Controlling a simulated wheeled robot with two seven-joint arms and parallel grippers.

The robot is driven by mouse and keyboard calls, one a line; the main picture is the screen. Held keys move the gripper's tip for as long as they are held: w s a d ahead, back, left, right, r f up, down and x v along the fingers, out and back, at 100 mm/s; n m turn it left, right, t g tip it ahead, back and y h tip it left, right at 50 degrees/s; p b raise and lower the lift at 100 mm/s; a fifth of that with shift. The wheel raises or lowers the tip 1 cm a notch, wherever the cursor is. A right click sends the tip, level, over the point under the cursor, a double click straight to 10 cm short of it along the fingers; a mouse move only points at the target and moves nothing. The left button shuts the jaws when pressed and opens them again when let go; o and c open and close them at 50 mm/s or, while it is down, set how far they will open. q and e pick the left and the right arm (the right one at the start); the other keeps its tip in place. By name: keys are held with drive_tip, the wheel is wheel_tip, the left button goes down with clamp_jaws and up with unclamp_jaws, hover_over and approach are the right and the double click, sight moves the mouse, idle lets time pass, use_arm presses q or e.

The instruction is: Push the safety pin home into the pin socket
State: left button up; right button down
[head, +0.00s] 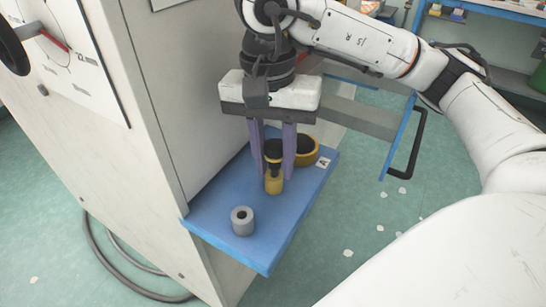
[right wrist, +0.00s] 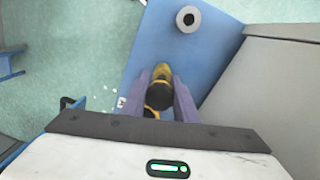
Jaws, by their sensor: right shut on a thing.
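The safety pin (head: 274,183) has a yellow lower body and a black upper part. My right gripper (head: 275,172) is shut on it and holds it upright over the blue shelf; I cannot tell if its lower end touches the shelf. In the right wrist view the pin (right wrist: 161,73) sits between the purple fingers of my right gripper (right wrist: 162,78). The pin socket (head: 242,221), a short grey cylinder with a dark round hole in its top, stands on the shelf to the front left of the pin, apart from it. The socket (right wrist: 188,19) is empty. My left gripper is not in view.
The blue shelf (head: 215,213) juts from a pale cabinet (head: 165,110). A yellow ring with a dark middle (head: 308,152) stands behind the gripper, beside a small label marked A (head: 323,162). A black handle (head: 408,150) is to the right. The shelf is clear between pin and socket.

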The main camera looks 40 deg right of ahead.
drive_tip(key=shift+s+d, duration=0.1)
drive_tip(key=shift+d, duration=0.3)
drive_tip(key=shift+h, duration=0.3)
drive_tip(key=shift+f, duration=0.1)
drive_tip(key=c, duration=1.8)
unclamp_jaws()
drive_tip(key=o, duration=0.5)
drive_tip(key=shift+s, duration=0.1)
drive_tip(key=shift+c, duration=0.2)
drive_tip(key=shift+a, duration=0.1)
